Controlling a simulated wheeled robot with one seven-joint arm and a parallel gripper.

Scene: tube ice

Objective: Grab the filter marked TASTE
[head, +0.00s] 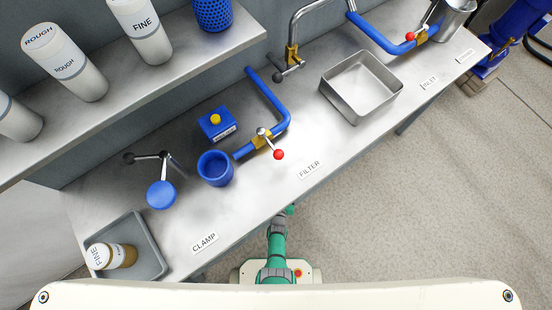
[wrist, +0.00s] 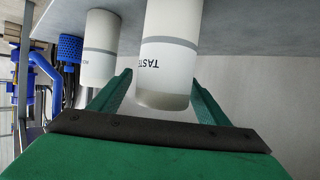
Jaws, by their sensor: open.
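The filter marked TASTE (wrist: 168,68) is a white cylinder with a grey band and a greyish end. It shows in the wrist view with its lettering upside down, cut off by the top edge. My gripper (wrist: 160,78) is open, with one green finger on each side of this filter in the picture. Its end overlaps the gap between the fingers, nearer the right one. I cannot tell whether either finger touches it. The head view shows no readable TASTE label and does not show my gripper.
A second white filter (wrist: 100,48) stands left of it. In the head view, the shelf holds filters marked ROUGH (head: 66,62) and FINE (head: 140,30), and a blue perforated cup (head: 212,12). Below, the counter carries a blue housing (head: 215,168), a valve lever (head: 278,154) and a grey tray (head: 150,240).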

